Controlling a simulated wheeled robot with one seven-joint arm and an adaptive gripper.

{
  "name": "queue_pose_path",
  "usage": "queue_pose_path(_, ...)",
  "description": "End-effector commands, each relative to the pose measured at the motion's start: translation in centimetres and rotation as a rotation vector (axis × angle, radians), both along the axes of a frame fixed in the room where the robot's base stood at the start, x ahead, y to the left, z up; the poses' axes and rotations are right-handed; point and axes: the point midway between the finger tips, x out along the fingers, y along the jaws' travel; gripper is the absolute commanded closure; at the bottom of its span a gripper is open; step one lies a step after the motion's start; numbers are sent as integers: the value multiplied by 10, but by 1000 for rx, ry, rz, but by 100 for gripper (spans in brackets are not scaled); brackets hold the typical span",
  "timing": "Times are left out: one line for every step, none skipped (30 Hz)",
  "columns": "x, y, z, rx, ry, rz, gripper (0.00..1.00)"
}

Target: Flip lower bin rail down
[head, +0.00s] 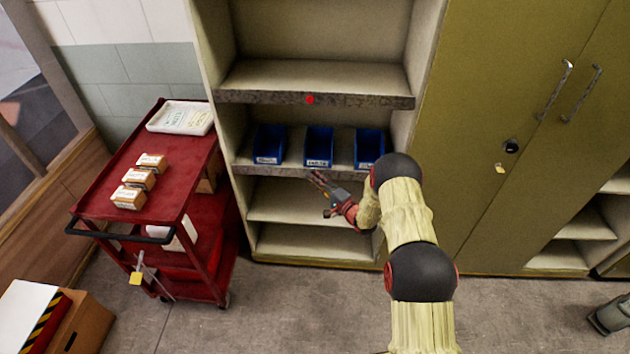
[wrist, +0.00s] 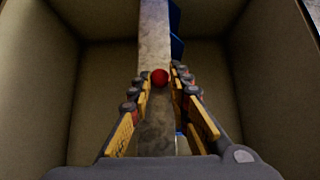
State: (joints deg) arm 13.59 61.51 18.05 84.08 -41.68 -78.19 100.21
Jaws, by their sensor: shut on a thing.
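The lower bin rail (head: 262,171) is a worn grey strip along the front edge of the shelf with the blue bins. My gripper (head: 317,178) is at the middle of this rail, in front of the centre bin. In the wrist view the rail (wrist: 155,30) runs up the picture between the fingers of my gripper (wrist: 160,80). A round red knob (wrist: 159,77) on the rail sits between the fingertips, and the gripper is shut on it. In the head view my gripper hides this knob.
Blue bins (head: 319,146) stand behind the rail. An upper rail (head: 250,97) with its own red knob (head: 310,100) is above. A red cart (head: 90,205) with small boxes stands left. A closed olive cabinet (head: 480,150) is right.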

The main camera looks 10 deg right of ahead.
Motion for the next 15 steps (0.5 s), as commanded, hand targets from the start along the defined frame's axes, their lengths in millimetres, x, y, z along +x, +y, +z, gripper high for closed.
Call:
queue_pose_path(-1, 0, -4, -3, -8, 0, 100)
queue_pose_path(-1, 0, -5, -5, -16, 0, 100)
queue_pose_path(-1, 0, -6, -9, -30, 0, 100)
queue_pose_path(-2, 0, -7, -14, -42, 0, 100)
queue_pose_path(-2, 0, -8, -18, -55, 0, 100)
queue_pose_path(-3, 1, -10, -23, -76, 0, 100)
queue_pose_path(-3, 1, -11, -30, -94, -1, 100)
queue_pose_path(-3, 1, -12, -35, -112, -1, 100)
queue_pose_path(-4, 1, -14, -45, -139, -1, 100)
queue_pose_path(-5, 1, -16, -51, -161, -1, 100)
queue_pose_path(-5, 1, -17, -59, -185, -1, 100)
queue_pose_path(-6, 2, -19, -68, -218, -1, 100)
queue_pose_path(-7, 2, -21, -78, -242, -1, 100)
queue_pose_path(-7, 2, -23, -86, -268, -1, 100)
queue_pose_path(-8, 2, -25, -97, -304, -1, 100)
